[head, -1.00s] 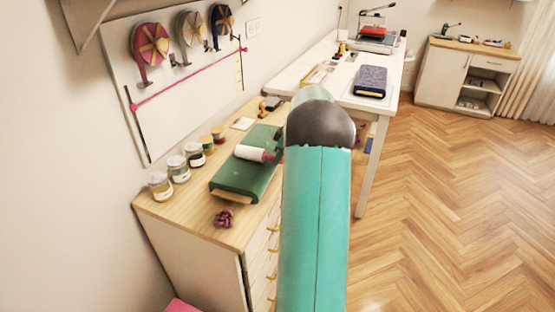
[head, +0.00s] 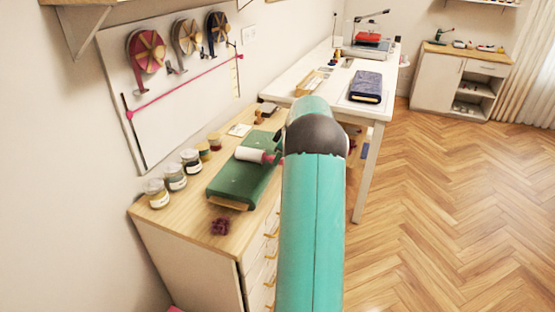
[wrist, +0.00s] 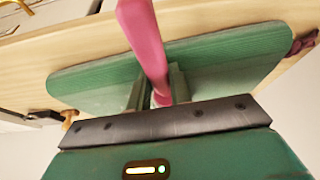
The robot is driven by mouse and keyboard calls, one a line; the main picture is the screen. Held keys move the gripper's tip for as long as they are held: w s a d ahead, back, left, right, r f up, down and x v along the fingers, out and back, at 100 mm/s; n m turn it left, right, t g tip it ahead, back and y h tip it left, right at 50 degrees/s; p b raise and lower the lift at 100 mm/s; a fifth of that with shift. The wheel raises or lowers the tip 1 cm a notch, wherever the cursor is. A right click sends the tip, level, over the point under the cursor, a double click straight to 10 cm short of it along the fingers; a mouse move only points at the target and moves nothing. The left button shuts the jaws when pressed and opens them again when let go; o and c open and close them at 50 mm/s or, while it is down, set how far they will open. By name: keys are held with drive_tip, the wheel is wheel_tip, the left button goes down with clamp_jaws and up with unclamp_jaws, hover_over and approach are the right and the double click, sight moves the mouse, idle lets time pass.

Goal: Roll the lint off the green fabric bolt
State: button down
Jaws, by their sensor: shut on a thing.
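The green fabric bolt (head: 240,186) lies flat on the wooden top of the drawer cabinet in the head view. A lint roller (head: 250,154) with a white roll and a pink handle is over the far part of the bolt. In the wrist view, my gripper (wrist: 158,98) is shut on the pink handle (wrist: 146,40), with the green bolt (wrist: 215,55) behind it. My arm hides most of the gripper in the head view. I cannot tell whether the white roll touches the cloth. Any lint is too small to make out.
Several jars (head: 175,176) stand along the wall side of the cabinet top (head: 165,213). A dark red bunched item (head: 220,227) lies near its front edge. A white table (head: 300,90) with a dark blue folded cloth (head: 366,86) stands beyond. The wooden floor at right is clear.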

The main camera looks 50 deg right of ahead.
drive_tip(key=shift+w+d, duration=0.3)
drive_tip(key=shift+d, duration=0.4)
drive_tip(key=shift+w+d, duration=0.25)
drive_tip(key=shift+d, duration=0.4)
drive_tip(key=shift+w+d+r, duration=0.1)
drive_tip(key=shift+w+d, duration=0.2)
drive_tip(key=shift+d, duration=0.45)
drive_tip(key=shift+w+d, duration=0.25)
drive_tip(key=shift+d, duration=0.45)
drive_tip(key=shift+d, duration=0.1)
drive_tip(key=shift+w+d, duration=0.25)
drive_tip(key=shift+d, duration=0.4)
drive_tip(key=shift+w+d, duration=0.25)
drive_tip(key=shift+d, duration=0.4)
drive_tip(key=shift+w+f, duration=0.15)
drive_tip(key=shift+f, duration=0.05)
